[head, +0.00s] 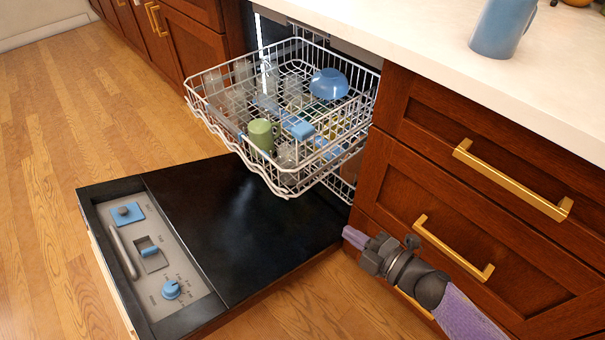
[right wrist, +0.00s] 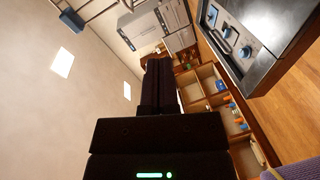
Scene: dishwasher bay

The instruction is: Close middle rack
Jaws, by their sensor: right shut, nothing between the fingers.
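The middle rack (head: 232,146), a white wire basket, is pulled far out of the dishwasher, above the open door (head: 240,220). It holds a blue bowl (head: 329,84), a green mug (head: 261,135), clear glasses and small blue pieces. My right arm lies low at the right in the head view, beside the door and in front of the drawers, apart from the rack. My right gripper (right wrist: 160,66) shows dark in the right wrist view, its fingers shut and empty. My left gripper is not in view.
The door lies lowered, with a control panel (head: 150,255) at its outer end. Drawers with gold handles (head: 512,182) stand right of the dishwasher, close to my right arm. A blue cup (head: 498,28) stands on the counter (head: 440,35). The wooden floor at left is clear.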

